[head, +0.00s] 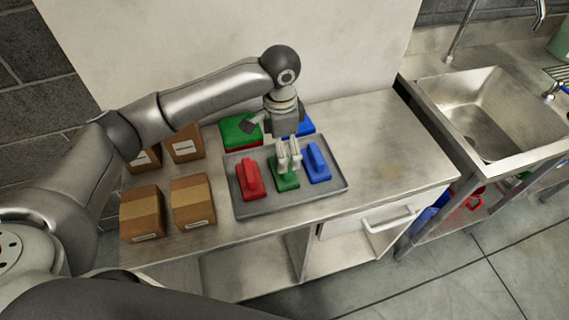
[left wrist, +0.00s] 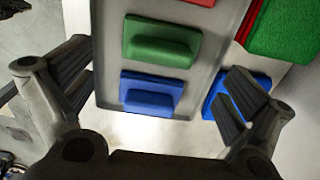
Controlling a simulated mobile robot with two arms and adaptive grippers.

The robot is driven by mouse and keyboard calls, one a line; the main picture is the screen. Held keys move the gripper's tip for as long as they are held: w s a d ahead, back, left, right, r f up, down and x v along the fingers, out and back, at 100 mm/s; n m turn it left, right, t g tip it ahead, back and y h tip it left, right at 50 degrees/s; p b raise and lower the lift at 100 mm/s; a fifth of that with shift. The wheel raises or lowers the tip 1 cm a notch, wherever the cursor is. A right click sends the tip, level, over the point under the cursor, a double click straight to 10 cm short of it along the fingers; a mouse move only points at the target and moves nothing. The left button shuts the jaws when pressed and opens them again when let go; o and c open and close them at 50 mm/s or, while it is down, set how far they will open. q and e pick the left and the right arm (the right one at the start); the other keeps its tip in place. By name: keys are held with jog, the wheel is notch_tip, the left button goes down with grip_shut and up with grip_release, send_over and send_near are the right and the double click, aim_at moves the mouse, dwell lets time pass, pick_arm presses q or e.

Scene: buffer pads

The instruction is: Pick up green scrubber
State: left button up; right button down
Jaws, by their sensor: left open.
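The green scrubber (head: 287,183) lies in a grey tray (head: 250,211), between a red scrubber (head: 249,180) and a blue scrubber (head: 318,162). My left gripper (head: 289,158) is above the green scrubber and hides its far part in the head view. In the left wrist view, my left gripper (left wrist: 160,88) is open with nothing between its fingers. There the green scrubber (left wrist: 160,42) shows ahead of the fingers, and the blue scrubber (left wrist: 150,93) shows in the gap between them. I cannot tell the height above the scrubbers. My right gripper is not in view.
Behind the tray lie a green pad on a red one (head: 238,131) and a blue pad (head: 306,125). Several cardboard boxes (head: 193,203) stand left of the tray. The steel table (head: 385,150) is clear on the right, before a sink (head: 490,115).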

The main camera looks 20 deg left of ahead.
pick_arm(q)
notch_tip(320, 180, down, 2)
jog(key=shift+s, duration=0.1)
jog(key=shift+f, duration=0.35)
jog(key=f, duration=0.1)
jog(key=f+p, duration=0.1)
jog(key=f, duration=0.2)
jog(key=shift+w+d+f+p, duration=0.15)
jog(key=shift+w+p, duration=0.15)
jog(key=shift+p, duration=0.05)
jog(key=shift+f, duration=0.35)
jog(key=shift+c, duration=1.7)
jog(key=c, duration=0.9)
jog(key=shift+o, duration=0.2)
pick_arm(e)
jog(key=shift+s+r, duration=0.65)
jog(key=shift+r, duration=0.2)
